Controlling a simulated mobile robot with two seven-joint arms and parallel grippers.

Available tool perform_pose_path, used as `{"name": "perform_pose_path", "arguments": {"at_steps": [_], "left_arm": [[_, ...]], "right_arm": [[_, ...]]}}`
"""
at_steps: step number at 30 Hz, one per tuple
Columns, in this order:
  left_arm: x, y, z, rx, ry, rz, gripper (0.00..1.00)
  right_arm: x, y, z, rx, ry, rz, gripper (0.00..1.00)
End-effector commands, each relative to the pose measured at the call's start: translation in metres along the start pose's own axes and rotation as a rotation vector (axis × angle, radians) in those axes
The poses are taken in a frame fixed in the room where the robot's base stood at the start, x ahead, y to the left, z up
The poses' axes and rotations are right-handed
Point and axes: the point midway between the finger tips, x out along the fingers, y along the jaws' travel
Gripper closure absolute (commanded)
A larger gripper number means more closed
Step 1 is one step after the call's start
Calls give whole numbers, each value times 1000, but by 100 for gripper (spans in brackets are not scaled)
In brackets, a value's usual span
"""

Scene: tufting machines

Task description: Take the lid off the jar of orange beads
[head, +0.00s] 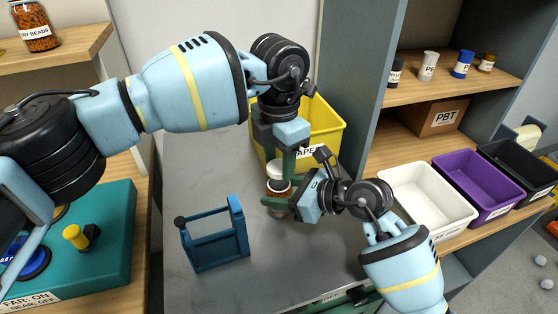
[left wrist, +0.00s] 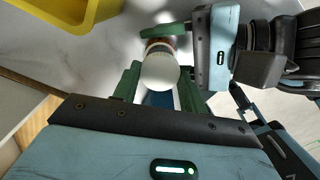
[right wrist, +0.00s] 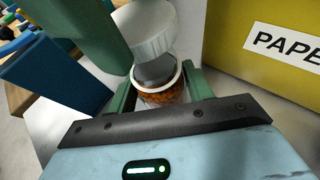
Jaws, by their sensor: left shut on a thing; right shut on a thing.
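The jar of orange beads (right wrist: 160,94) stands on the grey table, with its label and orange contents showing in the right wrist view. My right gripper (head: 280,203) is shut around the jar's body from the right side. The white lid (left wrist: 160,72) is between the fingers of my left gripper (head: 281,167), which is shut on it from above. In the right wrist view the lid (right wrist: 142,30) appears above the jar's mouth, apart from the rim. In the head view the fingers partly hide the lid and jar.
A blue open frame (head: 216,252) stands left of the jar. A yellow bin (head: 327,124) stands close behind it. A teal panel (head: 100,255) is at left; shelves with white (head: 420,205) and purple (head: 478,185) bins are at right. Another bead jar (head: 35,28) sits upper left.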

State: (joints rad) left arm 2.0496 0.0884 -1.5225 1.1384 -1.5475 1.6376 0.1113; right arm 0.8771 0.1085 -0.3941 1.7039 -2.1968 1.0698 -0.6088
Motion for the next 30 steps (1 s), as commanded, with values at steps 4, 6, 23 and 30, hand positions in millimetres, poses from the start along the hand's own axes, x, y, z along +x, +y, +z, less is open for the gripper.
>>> {"name": "perform_pose_path", "arguments": {"at_steps": [4,6,23,30], "left_arm": [[-18,0,1,0,-3,2,85],[-27,0,0,0,-2,2,85],[-33,0,0,0,0,0,85],[-33,0,0,0,0,0,85]], "right_arm": [[0,0,0,-1,-1,0,100],[0,0,0,-1,-1,0,100],[0,0,0,0,-1,0,24],[-1,0,0,-1,0,0,24]]}}
